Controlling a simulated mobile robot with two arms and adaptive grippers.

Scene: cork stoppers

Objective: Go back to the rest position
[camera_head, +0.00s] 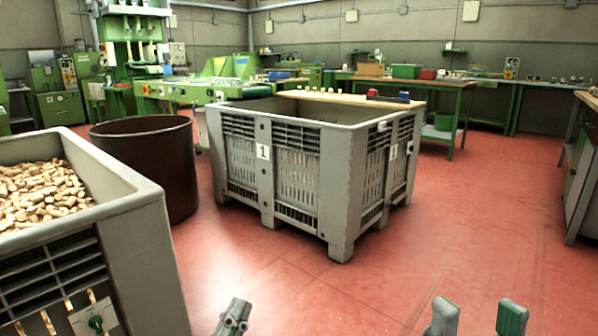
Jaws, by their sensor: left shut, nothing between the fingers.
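My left gripper (232,318) shows at the bottom edge, left of centre, with its fingers together and nothing held. My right gripper (477,318) shows at the bottom right as two fingertips standing well apart, with nothing visible between them. Both are over the red floor, clear of the crates in the picture. Cork stoppers (42,193) fill a grey crate (134,205) at the left. A second grey crate (340,170), marked 1, stands in the middle; its floor is hidden.
A dark brown round bin (150,165) stands between the crates. A board (345,99) with small items lies behind the middle crate's rim. A green workbench (455,88) stands behind, and a cabinet (578,180) at the right edge. The red floor (480,235) at right is free.

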